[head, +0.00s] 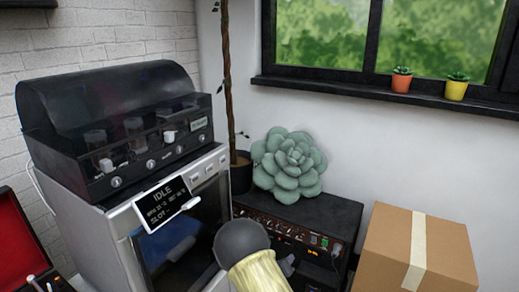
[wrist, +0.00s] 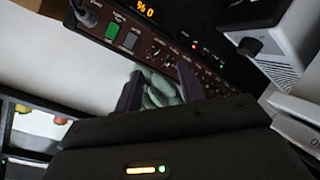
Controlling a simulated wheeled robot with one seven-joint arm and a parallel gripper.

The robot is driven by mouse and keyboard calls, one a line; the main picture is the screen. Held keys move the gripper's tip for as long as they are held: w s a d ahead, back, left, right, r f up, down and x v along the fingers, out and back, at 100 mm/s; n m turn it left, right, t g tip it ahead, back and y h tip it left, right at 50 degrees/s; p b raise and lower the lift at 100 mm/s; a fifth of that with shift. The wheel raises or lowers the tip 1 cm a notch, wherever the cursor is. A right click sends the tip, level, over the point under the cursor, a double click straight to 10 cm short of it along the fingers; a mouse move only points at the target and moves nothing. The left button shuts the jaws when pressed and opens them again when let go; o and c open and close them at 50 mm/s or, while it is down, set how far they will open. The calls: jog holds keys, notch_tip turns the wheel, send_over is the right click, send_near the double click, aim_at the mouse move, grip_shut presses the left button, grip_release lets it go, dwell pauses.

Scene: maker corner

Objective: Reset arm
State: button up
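My gripper (wrist: 160,88) shows in the wrist view as two dark purplish fingers standing apart above its black body. It is open, and I see nothing held. Green leaves of the plush succulent (wrist: 160,92) show in the gap behind the fingers; the gripper body hides the rest. In the head view the succulent (head: 289,165) sits on top of the black amplifier (head: 310,213). The fingers are not visible in the head view. A dark rounded part with a pale yellow section at the bottom centre there may be my arm.
A grey machine (head: 105,245) with an "IDLE" screen (head: 165,203) stands at left, a black hooded unit (head: 115,120) on it. A red-lined case (head: 20,240) is at lower left. A taped cardboard box (head: 418,250) is at right. Small pots (head: 401,83) stand on the windowsill (head: 350,98).

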jog(key=s+d+r+m+g+y, duration=0.1)
jog(key=s+d+r+g+y, duration=0.3)
jog(key=s, duration=0.6)
jog(key=s+d+r+m+g, duration=0.1)
jog(key=s+r+g, duration=0.1)
jog(key=s+r, duration=0.6)
jog(key=s+d+r+m+g+y, duration=0.2)
jog(key=s+r+g, duration=0.2)
jog(key=s, duration=0.8)
notch_tip(320, 180, up, 35)
jog(key=p, duration=3.5)
jog(key=shift+w+r+p, duration=0.15)
jog(key=shift+p, duration=0.2)
jog(key=shift+w, duration=0.1)
